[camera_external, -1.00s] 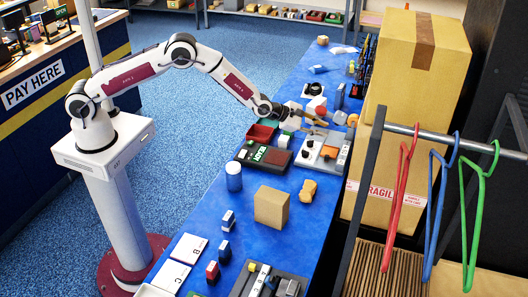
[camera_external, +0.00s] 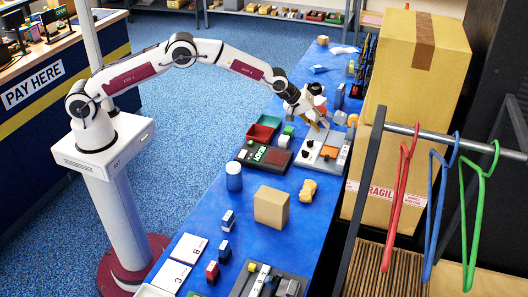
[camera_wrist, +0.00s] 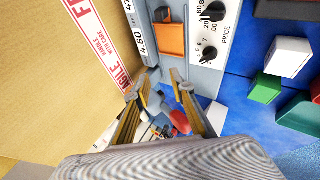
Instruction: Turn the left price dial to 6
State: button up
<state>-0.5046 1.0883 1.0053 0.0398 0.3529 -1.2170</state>
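The price panel (camera_external: 330,146) is a light grey board on the blue table, with two black dials. In the wrist view, the dials are one nearer dial (camera_wrist: 208,53) and one at the top edge (camera_wrist: 213,11), beside the word PRICE. Small numbers ring them, but I cannot tell the settings clearly. My gripper (camera_external: 316,125) is above the panel's far end, angled down. In the wrist view, my gripper (camera_wrist: 161,78) has its two yellow-sided fingers apart with nothing between them. The dials lie to the right of the fingers, apart from them.
An orange square (camera_wrist: 170,40) is on the panel. A dark box with a green label (camera_external: 264,154), a red tray (camera_external: 263,130) and a green-and-white block (camera_external: 286,137) stand left of the panel. A tall carton (camera_external: 415,75) rises close on the right.

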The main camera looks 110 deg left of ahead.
jog(key=s+m+g, duration=0.1)
jog(key=s+m, duration=0.1)
jog(key=m, duration=0.2)
jog(key=m+g+h, duration=0.1)
jog(key=m+g, duration=0.2)
jog(key=m, duration=0.4)
send_near(309, 141)
jog(key=shift+a+f, duration=0.2)
jog(key=shift+f, duration=0.1)
jog(key=shift+x, duration=3.9)
jog(key=shift+w, duration=0.1)
grip_shut()
